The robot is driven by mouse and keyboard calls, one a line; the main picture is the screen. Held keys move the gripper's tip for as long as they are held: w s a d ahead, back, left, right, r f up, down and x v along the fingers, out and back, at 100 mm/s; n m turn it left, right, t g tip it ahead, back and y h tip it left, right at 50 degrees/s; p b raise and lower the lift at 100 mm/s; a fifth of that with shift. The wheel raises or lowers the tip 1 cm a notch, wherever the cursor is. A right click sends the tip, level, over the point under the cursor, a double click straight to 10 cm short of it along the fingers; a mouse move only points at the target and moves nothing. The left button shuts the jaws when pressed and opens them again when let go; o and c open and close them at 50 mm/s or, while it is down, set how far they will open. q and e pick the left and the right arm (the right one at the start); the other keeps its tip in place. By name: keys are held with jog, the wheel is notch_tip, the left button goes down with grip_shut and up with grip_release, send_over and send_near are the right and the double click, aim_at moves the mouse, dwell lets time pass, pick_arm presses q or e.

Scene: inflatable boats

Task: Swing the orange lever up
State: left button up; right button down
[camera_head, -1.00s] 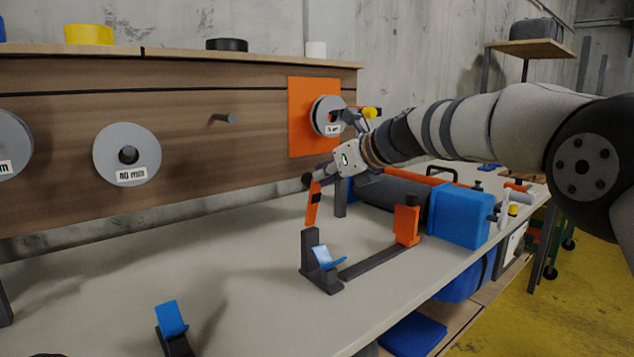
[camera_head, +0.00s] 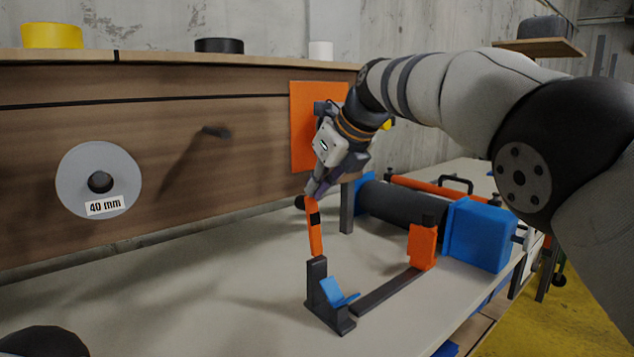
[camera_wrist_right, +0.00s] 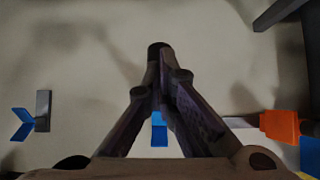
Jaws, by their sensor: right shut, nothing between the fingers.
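The orange lever (camera_head: 315,235) stands nearly upright on the dark clamp base (camera_head: 318,292), its top leaning slightly left. It has a black band and a dark knob at its top. A blue piece (camera_head: 338,293) sits low on the base. My right gripper (camera_head: 312,192) is shut and empty, pointing down at the lever's upper end; I cannot tell whether it touches. In the right wrist view the closed fingers (camera_wrist_right: 159,62) hide the lever, and the blue piece (camera_wrist_right: 159,130) shows between them. My left gripper is not in view.
A dark bar runs from the base to an orange upright block (camera_head: 422,247). A blue-ended machine (camera_head: 478,235) stands behind at right. A wooden panel with an orange plate (camera_head: 303,125) and a grey 40 mm disc (camera_head: 98,180) backs the bench. The bench left of the base is bare.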

jog(key=shift+a+f, duration=0.1)
jog(key=shift+f, duration=0.05)
jog(key=v, duration=1.2)
